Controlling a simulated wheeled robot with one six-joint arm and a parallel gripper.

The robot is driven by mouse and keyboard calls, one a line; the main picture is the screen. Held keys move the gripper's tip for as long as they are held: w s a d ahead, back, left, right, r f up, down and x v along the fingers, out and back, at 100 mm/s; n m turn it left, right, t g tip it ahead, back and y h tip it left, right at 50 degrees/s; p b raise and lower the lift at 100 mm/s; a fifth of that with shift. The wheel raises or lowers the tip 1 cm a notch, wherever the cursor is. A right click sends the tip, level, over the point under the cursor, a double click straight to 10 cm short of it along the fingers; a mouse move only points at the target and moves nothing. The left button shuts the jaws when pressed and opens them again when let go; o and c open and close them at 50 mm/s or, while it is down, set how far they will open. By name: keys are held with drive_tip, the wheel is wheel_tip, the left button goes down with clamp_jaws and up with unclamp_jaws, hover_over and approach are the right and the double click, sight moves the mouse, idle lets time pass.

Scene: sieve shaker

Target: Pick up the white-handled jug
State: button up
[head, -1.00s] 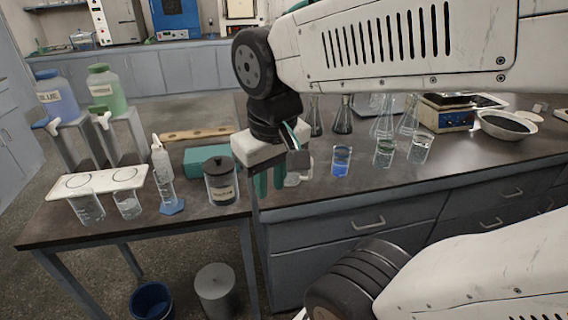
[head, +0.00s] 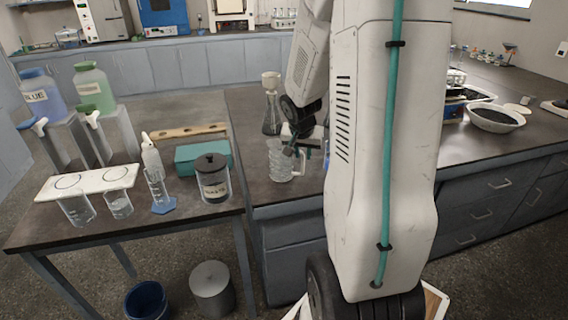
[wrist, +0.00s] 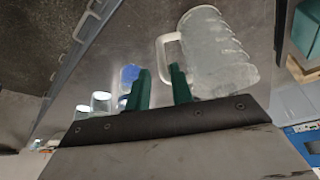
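The jug (head: 281,161) is clear and ribbed with a whitish handle. It stands upright near the left end of the right-hand bench, its handle facing right in the head view. In the wrist view the jug (wrist: 218,55) is large at upper right, its handle loop pointing left. My gripper (wrist: 159,70) has two green fingers spread apart with nothing between them. The handle is just ahead of the fingertips, nearest the right finger; contact cannot be told. In the head view my gripper (head: 301,150) is at the handle, partly hidden by my arm.
A flask (head: 271,116) stands behind the jug. In the wrist view a blue-filled beaker (wrist: 130,73) is left of the fingers. A lidded dark jar (head: 213,180) and a teal box (head: 203,156) are on the lower left table. My arm hides the bench middle.

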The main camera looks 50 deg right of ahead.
sight(303, 161)
drive_tip(key=x, duration=0.6)
drive_tip(key=shift+a, duration=0.1)
clamp_jaws()
